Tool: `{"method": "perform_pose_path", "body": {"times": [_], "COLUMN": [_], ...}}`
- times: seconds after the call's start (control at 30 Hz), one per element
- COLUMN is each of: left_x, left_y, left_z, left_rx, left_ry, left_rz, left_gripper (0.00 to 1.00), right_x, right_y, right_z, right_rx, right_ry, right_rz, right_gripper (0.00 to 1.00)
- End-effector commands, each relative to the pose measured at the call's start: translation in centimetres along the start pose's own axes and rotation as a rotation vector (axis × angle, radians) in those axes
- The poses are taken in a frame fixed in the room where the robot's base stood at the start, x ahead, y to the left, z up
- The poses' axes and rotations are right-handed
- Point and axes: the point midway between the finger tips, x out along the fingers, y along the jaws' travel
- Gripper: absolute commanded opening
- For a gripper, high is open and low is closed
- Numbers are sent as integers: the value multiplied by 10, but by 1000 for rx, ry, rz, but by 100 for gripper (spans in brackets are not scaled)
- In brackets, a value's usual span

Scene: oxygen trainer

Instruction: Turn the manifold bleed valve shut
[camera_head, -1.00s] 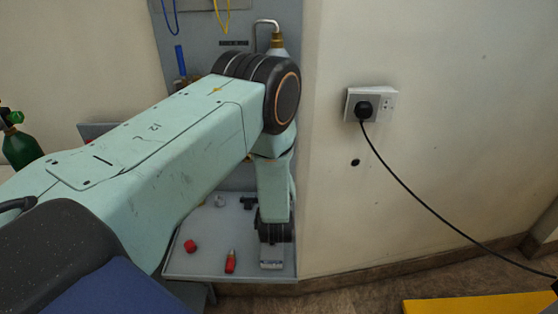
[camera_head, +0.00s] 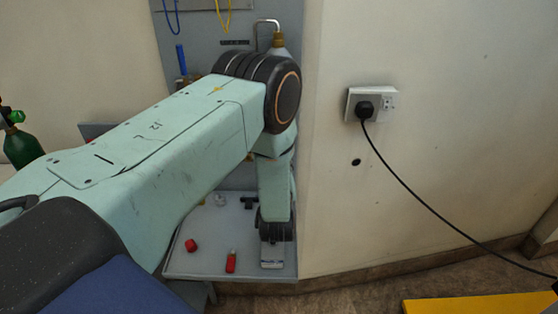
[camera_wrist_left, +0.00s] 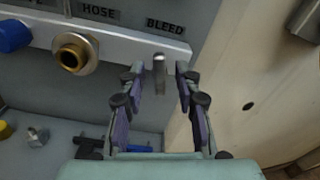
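The bleed valve shows in the left wrist view as a small metal lever (camera_wrist_left: 159,66) at the lower edge of the grey manifold (camera_wrist_left: 110,38), below the BLEED label (camera_wrist_left: 165,25). My left gripper (camera_wrist_left: 160,72) is open, with one finger on each side of the lever. Gaps show between the fingers and the lever, and I see no clear contact. In the head view my left arm hides the valve and most of the manifold. My right gripper is not in view.
A brass hose fitting (camera_wrist_left: 75,53) and a blue knob (camera_wrist_left: 14,36) sit left of the lever. Below is a grey tray (camera_head: 205,262) with red items (camera_head: 231,261) and small fittings. A wall (camera_head: 330,220) with a plugged socket (camera_head: 370,104) stands close on the right.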

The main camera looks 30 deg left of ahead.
Motion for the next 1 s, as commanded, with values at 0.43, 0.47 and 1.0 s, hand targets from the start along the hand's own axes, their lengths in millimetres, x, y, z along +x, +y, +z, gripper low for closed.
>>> {"method": "perform_pose_path", "body": {"times": [0.43, 0.47, 1.0], "left_x": [-30, -36, -118], "left_y": [-1, -1, 0], "left_z": [-2, -2, -1], "left_rx": [4, 5, 1], "left_ry": [6, 6, 2], "left_rz": [-2, -3, -1], "left_gripper": [33, 33, 33], "right_x": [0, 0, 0], "right_y": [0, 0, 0], "right_z": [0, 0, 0], "right_rx": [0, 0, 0], "right_ry": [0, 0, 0], "right_rz": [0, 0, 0], "right_gripper": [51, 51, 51]}}
